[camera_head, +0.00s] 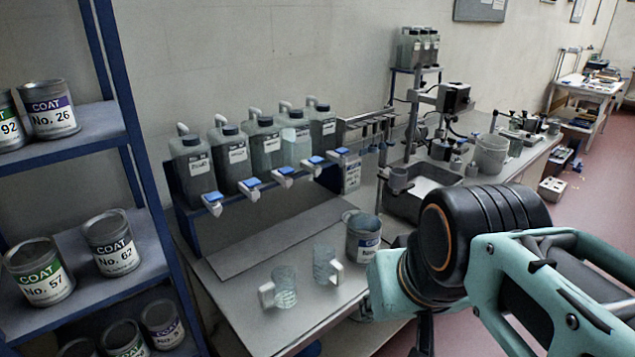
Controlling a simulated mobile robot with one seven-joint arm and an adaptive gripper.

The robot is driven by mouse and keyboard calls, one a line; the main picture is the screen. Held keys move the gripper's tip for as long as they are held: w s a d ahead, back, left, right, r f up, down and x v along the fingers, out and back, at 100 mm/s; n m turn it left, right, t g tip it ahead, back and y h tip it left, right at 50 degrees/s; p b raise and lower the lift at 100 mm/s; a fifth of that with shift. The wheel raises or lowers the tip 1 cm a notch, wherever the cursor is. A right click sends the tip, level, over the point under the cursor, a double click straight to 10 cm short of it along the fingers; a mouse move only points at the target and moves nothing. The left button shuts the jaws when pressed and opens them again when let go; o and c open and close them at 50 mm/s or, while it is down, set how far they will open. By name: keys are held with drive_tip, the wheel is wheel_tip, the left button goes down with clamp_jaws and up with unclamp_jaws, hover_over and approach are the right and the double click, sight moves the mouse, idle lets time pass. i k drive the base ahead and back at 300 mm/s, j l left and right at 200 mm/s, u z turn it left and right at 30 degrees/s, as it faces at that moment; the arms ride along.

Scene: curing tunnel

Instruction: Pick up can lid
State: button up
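A labelled metal can (362,243) stands on the grey bench near its front right part, just left of my arm. A grey round edge shows at the upper left of its top, but I cannot tell whether it is a lid or the can's rim. No separate can lid can be made out. My arm, teal with a black joint, fills the lower right and covers part of the bench. My gripper's fingertips cannot be made out, and what they hold is hidden.
Two clear measuring jugs (285,286) (325,264) stand left of the can. Several bottles with blue-tabbed taps (265,145) line a rack behind. A blue shelf (82,130) with coat cans stands at left. A sink (422,190) and a bucket (490,153) lie farther back.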

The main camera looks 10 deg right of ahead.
sight(347, 216)
drive_tip(key=k+j+z, duration=0.1)
drive_tip(key=j+z, duration=0.25)
drive_tip(key=i+l, duration=0.2)
drive_tip(key=i, duration=0.25)
drive_tip(key=i+l+u, duration=0.1)
drive_tip(key=i+l, duration=0.15)
drive_tip(key=i, duration=0.15)
drive_tip(key=i+l, duration=0.25)
drive_tip(key=i, duration=0.2)
drive_tip(key=i+z, duration=0.1)
drive_tip(key=i+j, duration=0.05)
